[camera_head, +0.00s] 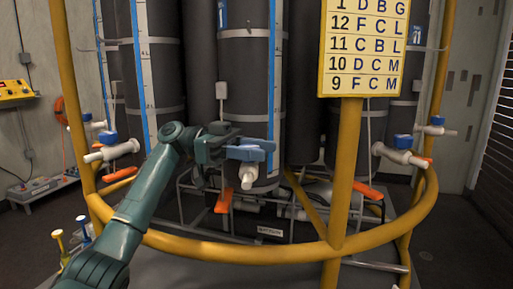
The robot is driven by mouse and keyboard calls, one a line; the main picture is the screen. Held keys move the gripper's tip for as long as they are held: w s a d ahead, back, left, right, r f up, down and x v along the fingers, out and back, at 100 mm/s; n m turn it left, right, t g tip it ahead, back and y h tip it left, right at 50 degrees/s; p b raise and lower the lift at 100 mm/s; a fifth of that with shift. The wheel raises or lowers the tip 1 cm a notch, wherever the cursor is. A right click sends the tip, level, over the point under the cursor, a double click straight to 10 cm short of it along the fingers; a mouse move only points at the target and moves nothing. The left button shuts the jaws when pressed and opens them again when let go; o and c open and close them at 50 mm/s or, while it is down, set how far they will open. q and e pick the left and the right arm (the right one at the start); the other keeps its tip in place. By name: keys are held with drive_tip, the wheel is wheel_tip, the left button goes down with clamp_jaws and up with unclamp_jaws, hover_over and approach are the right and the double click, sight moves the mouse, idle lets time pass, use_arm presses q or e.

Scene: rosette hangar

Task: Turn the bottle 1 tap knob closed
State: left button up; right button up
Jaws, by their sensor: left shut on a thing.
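The tall dark grey bottle (245,90) in the centre has a blue label at its top that seems to end in a 1; the label is partly cut off. A tap with a white spout (247,178) sticks out low in front of it. The blue tap knob (257,148) sits on top of the spout and lies roughly crosswise. My left gripper (234,150) reaches in from the left and is shut on the blue knob. Its fingers hide part of the knob. My right gripper is not in view.
A yellow rail (240,252) curves around the bottles, with yellow posts at left and right. A yellow number board (362,50) stands on a post right of centre. Other blue-knobbed white taps show at left (112,151) and right (400,153). Orange handles (223,201) hang low.

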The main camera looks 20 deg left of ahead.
use_arm(q)
drive_tip(key=o, duration=1)
drive_tip(key=a, duration=0.4)
drive_tip(key=w+a, duration=0.1)
drive_tip(key=a, duration=0.8)
drive_tip(key=shift+w+p, duration=0.2)
drive_tip(key=shift+p, duration=0.2)
